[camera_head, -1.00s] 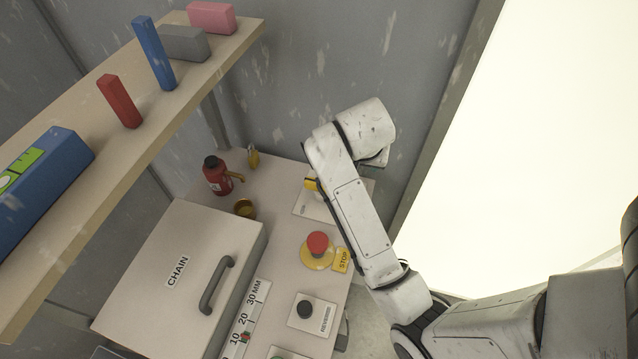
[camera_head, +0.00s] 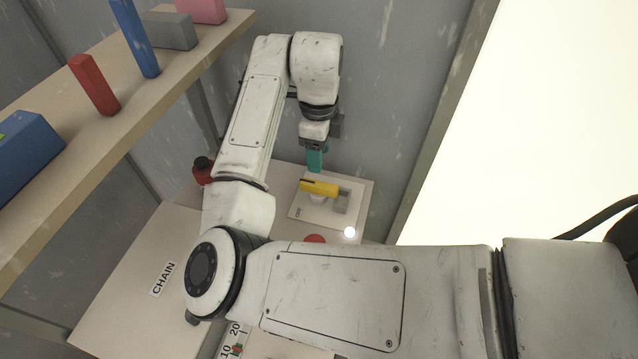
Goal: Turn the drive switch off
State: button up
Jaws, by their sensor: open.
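The drive switch is a yellow handle (camera_head: 320,188) on a pale plate (camera_head: 302,213). The handle lies roughly across the plate, with a grey bracket (camera_head: 342,203) at its right. The small label at the plate's left corner is hard to read. My gripper (camera_head: 315,168) points down with teal fingers just behind and above the handle. It is open and holds nothing. I cannot tell whether the fingertips touch the handle.
My arm covers much of the bench. A red button (camera_head: 315,239) shows just past it. A loaded shelf (camera_head: 130,130) overhangs the left side.

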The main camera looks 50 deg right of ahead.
aim_at(319, 184)
notch_tip(319, 184, down, 11)
jog(key=shift+r+p, duration=0.2)
jog(key=shift+p, duration=0.2)
grip_shut()
dwell(0.5)
